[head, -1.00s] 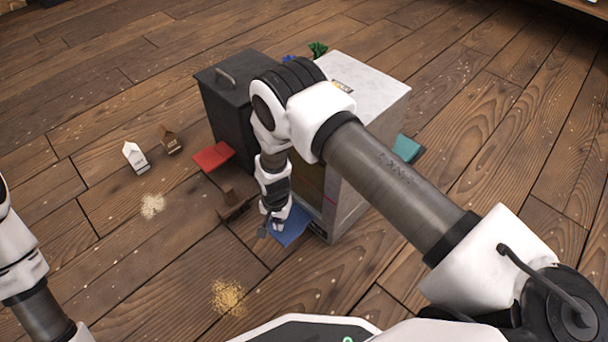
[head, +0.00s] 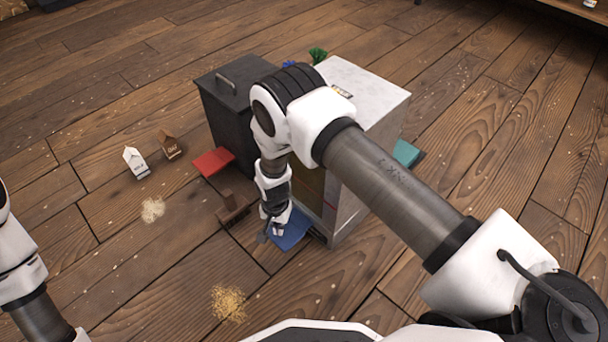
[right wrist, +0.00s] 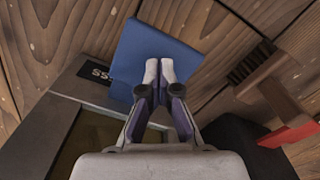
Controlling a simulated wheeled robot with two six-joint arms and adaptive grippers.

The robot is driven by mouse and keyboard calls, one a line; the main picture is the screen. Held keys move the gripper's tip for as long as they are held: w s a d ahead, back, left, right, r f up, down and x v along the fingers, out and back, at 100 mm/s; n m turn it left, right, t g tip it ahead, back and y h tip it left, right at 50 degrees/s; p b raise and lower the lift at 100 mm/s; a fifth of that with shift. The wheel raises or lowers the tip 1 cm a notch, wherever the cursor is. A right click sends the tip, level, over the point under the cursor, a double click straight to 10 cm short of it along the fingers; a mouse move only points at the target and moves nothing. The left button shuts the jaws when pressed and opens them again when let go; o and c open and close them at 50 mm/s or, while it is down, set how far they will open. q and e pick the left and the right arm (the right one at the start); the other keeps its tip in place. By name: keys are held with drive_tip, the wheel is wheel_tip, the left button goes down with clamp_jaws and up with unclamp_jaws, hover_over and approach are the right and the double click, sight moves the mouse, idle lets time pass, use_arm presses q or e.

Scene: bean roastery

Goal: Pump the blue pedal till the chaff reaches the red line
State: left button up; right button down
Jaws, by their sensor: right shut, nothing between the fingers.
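The blue pedal (head: 293,236) sticks out low at the front of the pale cabinet (head: 368,190). It fills the top middle of the right wrist view (right wrist: 185,48). My right gripper (head: 275,230) points down at the pedal, shut and empty. In the right wrist view its fingertips (right wrist: 159,70) lie over the pedal; I cannot tell whether they press on it. The cabinet's brownish front window (head: 310,182) is partly hidden by my right arm, and I cannot read the chaff level or the red line. My left gripper is out of view.
A dark bin (head: 228,118) with a handle stands left of the cabinet, a red pedal (head: 213,162) at its foot. A teal pedal (head: 406,153) is on the cabinet's right. A brown brush-like block (head: 233,207), two small cartons (head: 135,162) and chaff piles (head: 228,304) lie on the floor.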

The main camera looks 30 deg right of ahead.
sight(280, 237)
drive_tip(key=shift+f+b, duration=1.35)
drive_tip(key=shift+f, duration=0.2)
drive_tip(key=shift+f+b, duration=0.85)
drive_tip(key=shift+f, duration=0.15)
drive_tip(key=shift+f+b, duration=0.3)
drive_tip(key=shift+r, duration=0.1)
